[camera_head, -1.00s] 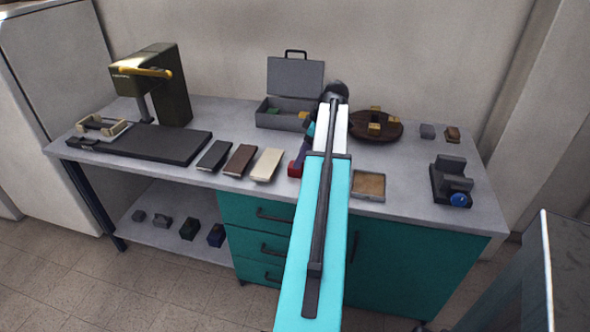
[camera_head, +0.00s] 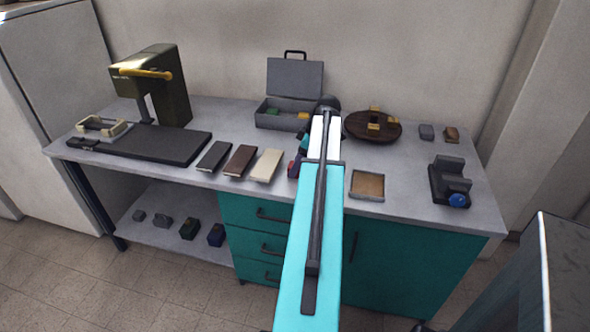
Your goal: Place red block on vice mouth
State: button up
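The red block (camera_head: 291,169) is on the table near its front edge, right of the cream velvet cover. Only a small red part shows, because my gripper (camera_head: 295,165) is over or around it. My arm hides much of the gripper, so I cannot tell whether its fingers are apart or closed on the block. The vice (camera_head: 447,181) stands at the right end of the table, dark grey with a blue knob in front. The mouth between its jaws looks empty.
Three flat covers, the nearest cream (camera_head: 267,165), lie left of the gripper. A shallow tray (camera_head: 367,197) lies between the gripper and vice. A round brown holder (camera_head: 373,128) and an open grey case (camera_head: 284,121) stand behind. Clear tabletop lies left of the vice.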

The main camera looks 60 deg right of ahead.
jog(key=shift+x, duration=0.95)
jog(key=shift+c, duration=0.4)
jog(key=c, duration=1.2)
jog(key=shift+r, duration=0.2)
jog(key=shift+r+b, duration=0.35)
jog(key=shift+r, duration=1.1)
jog(key=shift+s+a+r, duration=0.15)
jog(key=shift+a, duration=0.05)
jog(key=s+a, duration=0.3)
jog(key=a, duration=0.1)
jog(key=s+a+r+b, duration=0.1)
jog(key=s+a, duration=0.2)
jog(key=a, duration=0.1)
jog(key=s+a+b, duration=0.1)
jog(key=s+a, duration=0.2)
jog(key=a, duration=0.1)
jog(key=shift+s+a+r, duration=0.2)
